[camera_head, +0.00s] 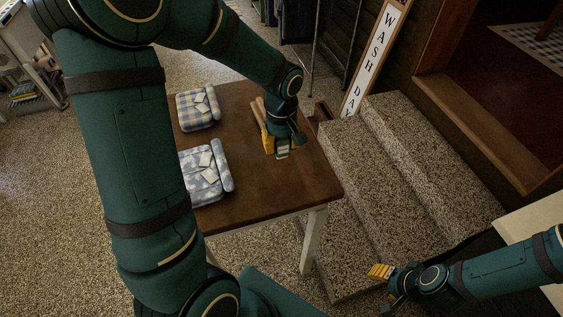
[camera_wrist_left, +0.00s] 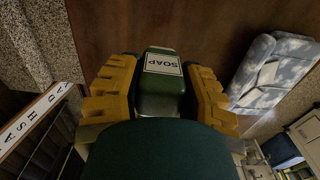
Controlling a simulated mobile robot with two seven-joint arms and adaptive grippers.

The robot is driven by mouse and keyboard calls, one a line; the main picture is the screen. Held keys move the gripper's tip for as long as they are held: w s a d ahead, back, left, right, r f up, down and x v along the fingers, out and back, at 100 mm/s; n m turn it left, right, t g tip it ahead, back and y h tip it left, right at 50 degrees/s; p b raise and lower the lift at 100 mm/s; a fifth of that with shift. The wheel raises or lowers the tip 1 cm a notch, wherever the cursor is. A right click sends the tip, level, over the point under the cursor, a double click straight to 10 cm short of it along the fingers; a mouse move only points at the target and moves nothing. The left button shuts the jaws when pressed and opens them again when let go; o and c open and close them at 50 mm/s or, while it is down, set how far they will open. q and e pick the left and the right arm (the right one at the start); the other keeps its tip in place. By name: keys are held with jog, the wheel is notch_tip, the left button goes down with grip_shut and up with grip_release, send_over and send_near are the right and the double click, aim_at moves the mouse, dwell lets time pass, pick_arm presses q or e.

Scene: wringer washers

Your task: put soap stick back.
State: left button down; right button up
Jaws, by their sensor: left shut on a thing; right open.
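The soap stick (camera_wrist_left: 162,82) is a green block with a white label reading SOAP. My left gripper (camera_head: 282,148) is over the right part of the brown wooden table (camera_head: 245,190). In the left wrist view its yellow fingers (camera_wrist_left: 160,92) are on both sides of the soap stick, shut on it. In the head view the soap stick (camera_head: 282,154) shows as a small green and white end below the gripper. Whether it touches the table top is hard to tell. My right gripper (camera_head: 382,284) is open and empty at the lower right, away from the table.
Two folded blue-and-white cloth bundles (camera_head: 198,108) (camera_head: 203,172) lie on the table's left side. A tan wooden piece (camera_head: 259,110) shows beside my left gripper. Speckled stone steps (camera_head: 375,170) and a WASH DAY sign (camera_head: 375,55) stand right of the table. The table's front part is clear.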

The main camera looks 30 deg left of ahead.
aim_at(281, 154)
pick_arm(q)
notch_tip(281, 154, down, 4)
jog(key=shift+b, duration=0.3)
notch_tip(281, 154, down, 3)
jog(key=shift+f+b, duration=0.2)
jog(key=shift+b, duration=0.2)
jog(key=shift+r, duration=0.1)
jog(key=c, duration=1)
grip_release()
jog(key=shift+f, duration=0.2)
jog(key=o, duration=0.4)
jog(key=shift+r, duration=0.1)
